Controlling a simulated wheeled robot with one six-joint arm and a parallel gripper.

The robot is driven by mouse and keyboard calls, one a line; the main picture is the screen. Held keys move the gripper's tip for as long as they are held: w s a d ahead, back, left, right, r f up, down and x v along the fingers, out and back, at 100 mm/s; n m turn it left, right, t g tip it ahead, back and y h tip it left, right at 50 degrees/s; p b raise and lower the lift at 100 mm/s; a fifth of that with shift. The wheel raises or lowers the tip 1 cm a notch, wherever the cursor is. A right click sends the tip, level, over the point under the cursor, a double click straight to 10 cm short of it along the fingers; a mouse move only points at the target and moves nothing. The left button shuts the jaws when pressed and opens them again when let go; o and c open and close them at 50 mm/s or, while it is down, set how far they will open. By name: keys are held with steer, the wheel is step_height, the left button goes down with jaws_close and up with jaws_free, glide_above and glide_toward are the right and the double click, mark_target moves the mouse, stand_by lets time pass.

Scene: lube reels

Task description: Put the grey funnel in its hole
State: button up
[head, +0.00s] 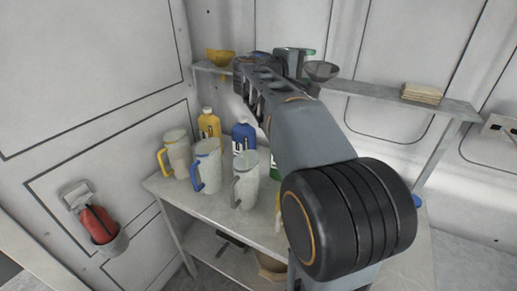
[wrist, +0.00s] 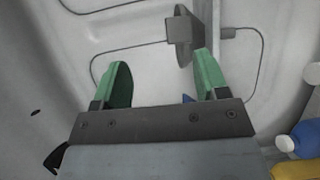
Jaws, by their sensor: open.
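A grey funnel (head: 321,71) shows in the head view at the wall shelf, just right of my gripper. Its lower part is hard to make out, so I cannot tell whether it sits in a hole. My gripper (head: 295,53) is raised near the shelf, partly hidden by my own arm. In the wrist view my gripper (wrist: 164,82) has its two green fingers wide apart, with nothing held between them. The holes in the shelf are not visible.
The wall shelf (head: 375,91) carries a yellow funnel (head: 221,57) at left and stacked cloths (head: 421,94) at right. Below, a table (head: 225,217) holds several jugs, a yellow bottle (head: 209,124) and a blue bottle (head: 243,137). A holder with a red item (head: 98,223) hangs at left.

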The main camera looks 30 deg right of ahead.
steer(key=s+a+f+y, duration=0.4)
steer(key=a+f+y, duration=0.1)
steer(key=a+f, duration=0.3)
steer(key=s+a+f+m+t+y, duration=0.1)
steer(key=s+a+f+y, duration=0.4)
steer(key=a+f, duration=0.4)
steer(key=s+a+f+y, duration=0.4)
steer(key=a+f+y, duration=0.3)
steer(key=f, duration=0.5)
steer(key=shift+s+a+m, duration=0.4)
steer(key=shift+a, duration=0.45)
steer(key=shift+c, duration=0.5)
